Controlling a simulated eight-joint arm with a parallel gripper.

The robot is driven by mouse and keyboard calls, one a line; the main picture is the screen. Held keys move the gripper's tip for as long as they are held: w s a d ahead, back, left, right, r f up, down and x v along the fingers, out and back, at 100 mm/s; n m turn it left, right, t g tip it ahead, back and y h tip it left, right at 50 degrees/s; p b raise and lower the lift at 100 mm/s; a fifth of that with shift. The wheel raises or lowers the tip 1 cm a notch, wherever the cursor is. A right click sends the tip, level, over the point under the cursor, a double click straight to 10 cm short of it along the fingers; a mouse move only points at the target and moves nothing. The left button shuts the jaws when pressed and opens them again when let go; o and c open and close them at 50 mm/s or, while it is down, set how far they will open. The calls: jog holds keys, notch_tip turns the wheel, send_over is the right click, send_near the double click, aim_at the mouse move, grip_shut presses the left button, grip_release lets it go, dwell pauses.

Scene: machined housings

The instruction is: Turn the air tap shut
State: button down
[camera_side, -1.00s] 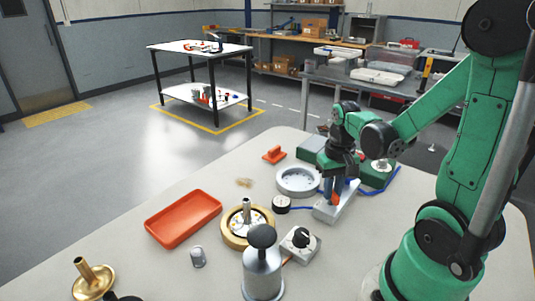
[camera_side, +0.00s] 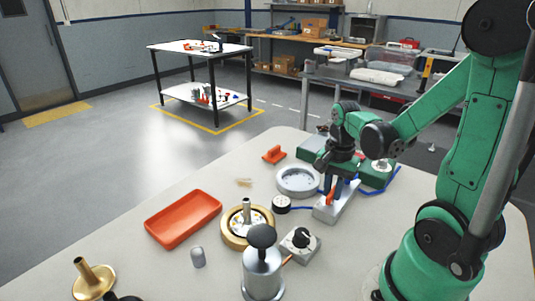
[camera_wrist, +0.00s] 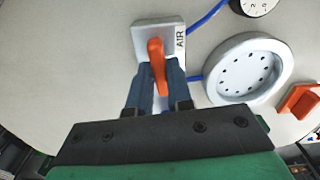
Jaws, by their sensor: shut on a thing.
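The air tap is a pale grey block (camera_wrist: 143,32) marked AIR, with an orange lever (camera_wrist: 157,58) on top. In the wrist view the lever lies between the two blue-grey fingers of my gripper (camera_wrist: 160,72), roughly along the block's length. My gripper is shut on the lever. In the side view the tap block (camera_side: 327,214) stands at the right of the table, with the orange lever (camera_side: 331,197) showing below my gripper (camera_side: 340,182). The fingers hide part of the lever and block.
A blue hose (camera_wrist: 205,19) runs from the tap to a round gauge (camera_side: 281,204). A grey flanged ring (camera_side: 297,181) lies close by. A knob box (camera_side: 300,244), silver canister (camera_side: 262,272), brass ring (camera_side: 235,238) and orange tray (camera_side: 184,218) stand nearer the front.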

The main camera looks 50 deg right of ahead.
aim_at(332, 191)
jog(key=shift+m, duration=0.6)
jog(key=c, duration=0.8)
grip_release()
jog(key=shift+r, duration=2.8)
